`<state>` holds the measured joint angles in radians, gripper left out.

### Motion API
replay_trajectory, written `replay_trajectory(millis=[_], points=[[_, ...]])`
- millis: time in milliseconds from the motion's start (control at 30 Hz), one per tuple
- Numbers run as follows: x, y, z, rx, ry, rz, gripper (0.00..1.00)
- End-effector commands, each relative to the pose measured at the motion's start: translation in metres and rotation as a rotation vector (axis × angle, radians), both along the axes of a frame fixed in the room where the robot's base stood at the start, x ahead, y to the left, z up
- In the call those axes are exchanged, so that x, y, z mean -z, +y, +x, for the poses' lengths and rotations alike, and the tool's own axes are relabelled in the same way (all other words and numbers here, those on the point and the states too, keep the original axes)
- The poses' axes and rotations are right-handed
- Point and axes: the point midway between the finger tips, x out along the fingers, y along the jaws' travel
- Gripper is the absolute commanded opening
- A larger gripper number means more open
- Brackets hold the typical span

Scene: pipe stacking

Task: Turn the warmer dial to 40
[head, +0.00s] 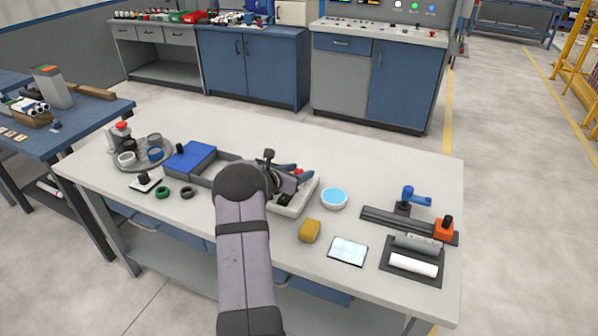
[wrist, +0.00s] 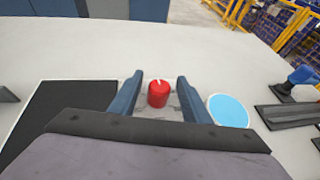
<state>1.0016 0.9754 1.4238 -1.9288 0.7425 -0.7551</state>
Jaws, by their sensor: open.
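The red dial (wrist: 158,97) shows in the wrist view between the two blue fingers of my gripper (wrist: 159,78). A white mark is on its top, pointing roughly away from the wrist. The fingers are open, one on each side, with a visible gap to the dial. No scale or number is readable. In the head view my gripper (head: 290,172) is over the far part of a pale box (head: 298,207), which seems to be the warmer. My arm hides much of it. A dark plate (wrist: 62,108) with a pale border lies left of the dial in the wrist view.
A round dish with light blue content (head: 333,198) stands just right of the box. A blue box (head: 190,157) and grey tray are left.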

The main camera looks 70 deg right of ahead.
Motion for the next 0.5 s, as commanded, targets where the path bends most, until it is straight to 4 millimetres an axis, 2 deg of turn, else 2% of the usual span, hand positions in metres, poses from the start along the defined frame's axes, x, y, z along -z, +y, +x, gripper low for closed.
replay_trajectory(millis=[67, 200, 233, 500], points=[[0.0000, 0.0001, 0.0000, 0.000, 0.000, 0.000, 0.41], [-0.0001, 0.0003, 0.0001, 0.000, 0.000, 0.000, 0.07], [-0.0001, 0.0003, 0.0001, 0.000, 0.000, 0.000, 0.02], [0.0001, -0.0002, 0.0011, 0.034, 0.000, -0.004, 0.02]])
